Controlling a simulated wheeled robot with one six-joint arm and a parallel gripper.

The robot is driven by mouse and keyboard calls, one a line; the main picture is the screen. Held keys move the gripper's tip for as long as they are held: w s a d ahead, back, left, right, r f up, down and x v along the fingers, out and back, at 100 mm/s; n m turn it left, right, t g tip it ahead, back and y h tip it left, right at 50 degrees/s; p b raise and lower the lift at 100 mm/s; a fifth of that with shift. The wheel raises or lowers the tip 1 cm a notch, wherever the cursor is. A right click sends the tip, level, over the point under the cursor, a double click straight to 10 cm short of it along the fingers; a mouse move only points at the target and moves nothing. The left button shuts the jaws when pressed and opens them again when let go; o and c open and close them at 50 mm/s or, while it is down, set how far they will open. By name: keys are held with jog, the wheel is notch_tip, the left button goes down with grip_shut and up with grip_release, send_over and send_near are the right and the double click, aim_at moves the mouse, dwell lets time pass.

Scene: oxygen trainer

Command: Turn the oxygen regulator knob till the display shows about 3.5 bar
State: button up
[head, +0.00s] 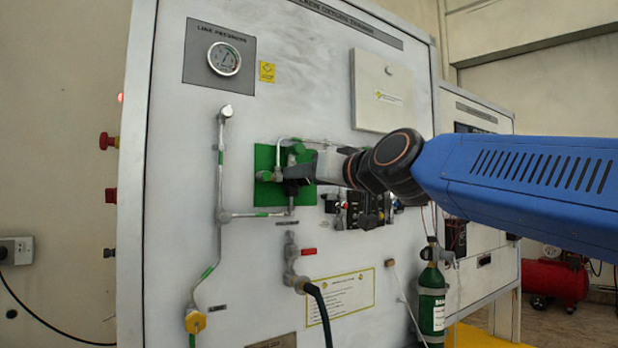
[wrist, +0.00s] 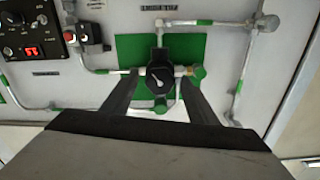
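The regulator knob (wrist: 158,80) is black with a white pointer and sits in front of the green plate (wrist: 190,46) in the wrist view. My gripper (wrist: 160,76) is open, one finger on each side of the knob, with a visible gap to it on both sides. In the head view my gripper (head: 292,178) reaches from the right to the green plate (head: 265,160) and hides most of the knob.
A round line pressure gauge (head: 224,59) is at the panel's upper left. Pipes (head: 219,165) run around the green plate. A black hose (head: 322,312) hangs below. A green cylinder (head: 432,302) stands at the lower right.

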jog(key=shift+s, duration=0.1)
jog(key=v, duration=1.7)
jog(key=shift+d, duration=0.2)
jog(key=s+d+f+m+g+h, duration=0.1)
jog(key=d+f+g+h, duration=0.2)
jog(key=f, duration=1.1)
jog(key=s+d+f+m+g+h, duration=0.15)
jog(key=d+f, duration=0.25)
jog(key=f, duration=1)
jog(key=s+d+f+g+h, duration=0.1)
jog(key=s+d+f, duration=0.3)
jog(key=f, duration=0.4)
jog(key=s+d+f+m+g+h, duration=0.1)
jog(key=s+d+f+g+h, duration=0.1)
jog(key=f, duration=0.7)
jog(key=s+d+f+m+g+h, duration=0.1)
jog(key=s+d+f+g+h, duration=0.1)
jog(key=s+d+f, duration=0.3)
notch_tip(320, 180, down, 4)
jog(key=shift+s+d+r+g, duration=0.1)
jog(key=shift+s+d+g, duration=0.3)
jog(key=shift+d, duration=0.1)
jog(key=shift+m+h, duration=0.25)
